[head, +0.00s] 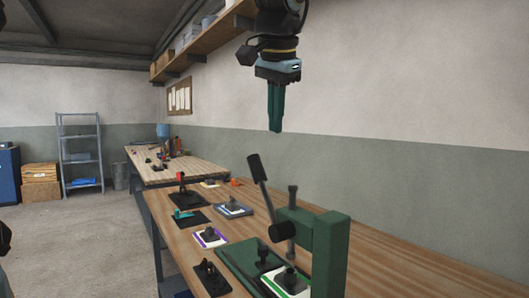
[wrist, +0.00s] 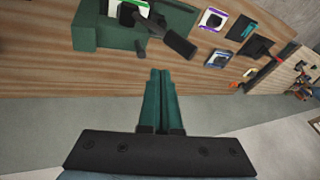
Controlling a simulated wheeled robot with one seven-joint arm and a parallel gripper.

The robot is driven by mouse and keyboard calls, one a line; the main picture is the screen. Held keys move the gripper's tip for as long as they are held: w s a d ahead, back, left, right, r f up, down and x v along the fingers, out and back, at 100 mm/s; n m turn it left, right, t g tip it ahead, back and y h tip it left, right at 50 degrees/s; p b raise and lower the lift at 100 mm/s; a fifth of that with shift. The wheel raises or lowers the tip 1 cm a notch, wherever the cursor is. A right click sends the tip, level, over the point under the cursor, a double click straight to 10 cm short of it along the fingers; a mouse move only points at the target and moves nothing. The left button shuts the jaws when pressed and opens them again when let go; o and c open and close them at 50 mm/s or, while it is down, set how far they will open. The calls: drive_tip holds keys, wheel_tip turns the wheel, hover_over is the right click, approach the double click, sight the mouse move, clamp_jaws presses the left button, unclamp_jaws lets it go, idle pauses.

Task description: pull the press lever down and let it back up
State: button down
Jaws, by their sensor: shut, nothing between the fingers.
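The green press (head: 327,246) stands on the wooden bench in the head view. Its lever (head: 257,170) slants up and to the left, with a thick black handle at the top. In the wrist view the press (wrist: 112,32) is at the upper left and its lever handle (wrist: 179,45) points down and right, beyond my fingertips. My gripper (head: 275,130) is shut and empty, pointing down above the bench and higher than the lever; its fingers (wrist: 160,72) also show in the wrist view. It is apart from the lever. A white and green plate (head: 290,283) lies under the press.
Several dark moulds and pads, such as a purple-edged one (head: 210,237) and a grey one (head: 234,209), lie on the bench left of the press. A wall shelf (head: 205,38) runs above. Space around my gripper is clear.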

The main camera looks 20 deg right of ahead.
approach(263, 177)
drive_tip(key=d, duration=0.3)
drive_tip(key=shift+w+a+f+p, duration=0.25)
drive_tip(key=shift+w+f+p, duration=0.05)
drive_tip(key=shift+w+f, duration=0.3)
drive_tip(key=shift+w+a+f+p, duration=0.25)
drive_tip(key=shift+w+a+f, duration=0.05)
drive_tip(key=shift+w+f, duration=0.3)
drive_tip(key=shift+w+a+f+p, duration=0.3)
drive_tip(key=shift+w+f, duration=0.2)
drive_tip(key=shift+w, duration=0.2)
